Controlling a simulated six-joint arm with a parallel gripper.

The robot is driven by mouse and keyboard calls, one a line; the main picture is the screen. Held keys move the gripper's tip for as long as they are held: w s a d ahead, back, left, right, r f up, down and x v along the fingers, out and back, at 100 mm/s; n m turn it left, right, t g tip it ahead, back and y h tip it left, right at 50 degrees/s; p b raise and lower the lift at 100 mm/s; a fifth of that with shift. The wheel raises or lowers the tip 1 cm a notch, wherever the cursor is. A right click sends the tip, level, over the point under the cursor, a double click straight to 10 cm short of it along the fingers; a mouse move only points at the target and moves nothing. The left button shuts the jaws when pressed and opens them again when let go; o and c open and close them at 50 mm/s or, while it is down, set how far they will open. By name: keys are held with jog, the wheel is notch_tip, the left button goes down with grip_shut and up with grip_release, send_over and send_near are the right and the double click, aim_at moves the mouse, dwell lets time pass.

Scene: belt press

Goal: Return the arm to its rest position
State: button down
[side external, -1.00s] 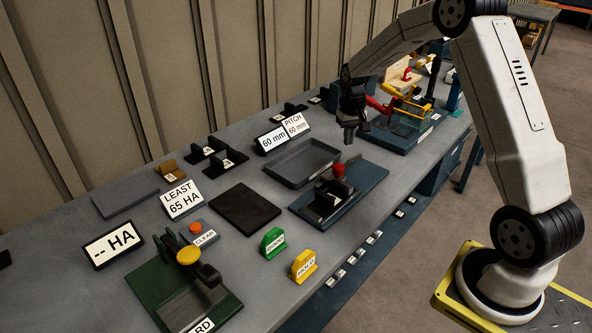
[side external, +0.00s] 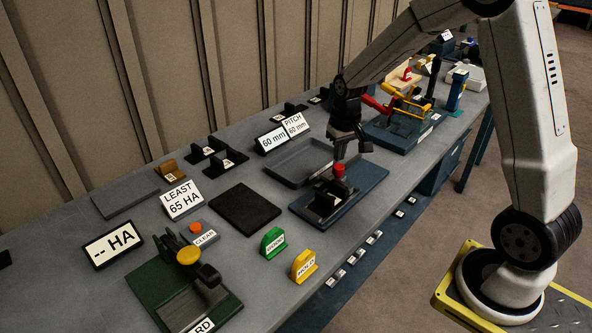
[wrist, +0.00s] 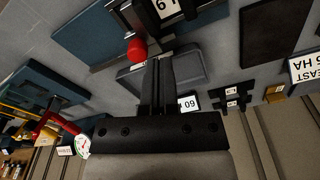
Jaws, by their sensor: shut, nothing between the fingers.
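My gripper (side external: 352,152) is shut and empty. In the side external view it hangs in the air over the back of the bench, close above and behind the red-knobbed fixture (side external: 368,188) on its blue plate. In the wrist view its two fingers (wrist: 158,65) are together, pointing up the picture beside the red knob (wrist: 137,50). From these views I cannot tell the exact gap between the fingertips and the knob. The arm reaches in from the right, bent at the elbow.
A grey tray (side external: 283,176) and a dark mat (side external: 245,208) lie left of the fixture. A press with red and yellow handles (side external: 400,138) stands behind to the right. A hardness tester (side external: 170,295) and green and yellow tags (side external: 303,267) are at the front.

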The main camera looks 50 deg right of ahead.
jog(key=s+a+n+t, duration=0.1)
jog(key=s+a+n, duration=0.2)
jog(key=s+a, duration=0.9)
jog(key=shift+s+f+n+t, duration=0.2)
jog(key=shift+s+n+t, duration=0.15)
jog(key=shift+s, duration=0.25)
